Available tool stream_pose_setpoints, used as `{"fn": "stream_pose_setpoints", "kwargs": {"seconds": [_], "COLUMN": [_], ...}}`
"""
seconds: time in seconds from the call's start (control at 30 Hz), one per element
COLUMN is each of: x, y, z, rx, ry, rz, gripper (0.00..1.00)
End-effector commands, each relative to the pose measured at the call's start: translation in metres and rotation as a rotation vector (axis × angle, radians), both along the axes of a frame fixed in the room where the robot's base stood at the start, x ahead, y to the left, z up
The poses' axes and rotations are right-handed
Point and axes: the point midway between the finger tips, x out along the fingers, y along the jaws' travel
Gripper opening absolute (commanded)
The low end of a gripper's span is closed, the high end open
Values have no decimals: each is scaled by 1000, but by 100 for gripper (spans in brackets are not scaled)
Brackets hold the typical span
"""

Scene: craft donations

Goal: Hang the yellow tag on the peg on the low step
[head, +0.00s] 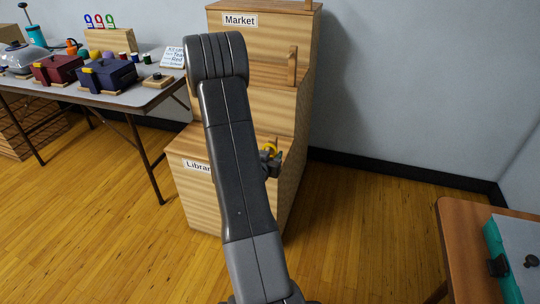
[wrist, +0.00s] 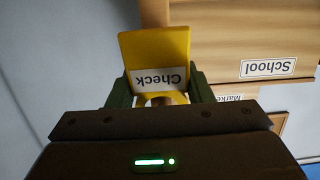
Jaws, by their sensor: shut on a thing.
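My gripper (head: 270,158) is at the low step (head: 182,168) of the wooden stepped stand, partly hidden behind my arm. It is shut on the yellow tag (head: 271,148), of which only a small part shows in the head view. In the wrist view, the tag (wrist: 155,48) sits between the two fingers, with its "Check" label upside down and a round opening near the gripper. The low step's label is partly covered and reads "Librar". I cannot make out the low step's peg, so I cannot tell whether the tag touches it.
The middle step carries an upright wooden peg (head: 292,66); the top step is labelled "Market" (head: 239,20). A "School" label (wrist: 268,67) shows in the wrist view. A table (head: 100,98) with boxes stands left, a brown table (head: 462,225) at right. Floor between is clear.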

Motion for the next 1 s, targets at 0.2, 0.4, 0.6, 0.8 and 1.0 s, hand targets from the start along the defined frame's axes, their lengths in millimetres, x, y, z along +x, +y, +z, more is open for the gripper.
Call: {"fn": "stream_pose_setpoints", "kwargs": {"seconds": [0.2,0.4,0.6,0.8,1.0], "x": [0,0,-4,-34,-80], "y": [0,0,2,12,27], "z": [0,0,1,8,19], "rx": [0,0,0,0,-1], "ry": [0,0,0,2,2], "rz": [0,0,1,4,6], "gripper": [66,72,72,72,72]}}
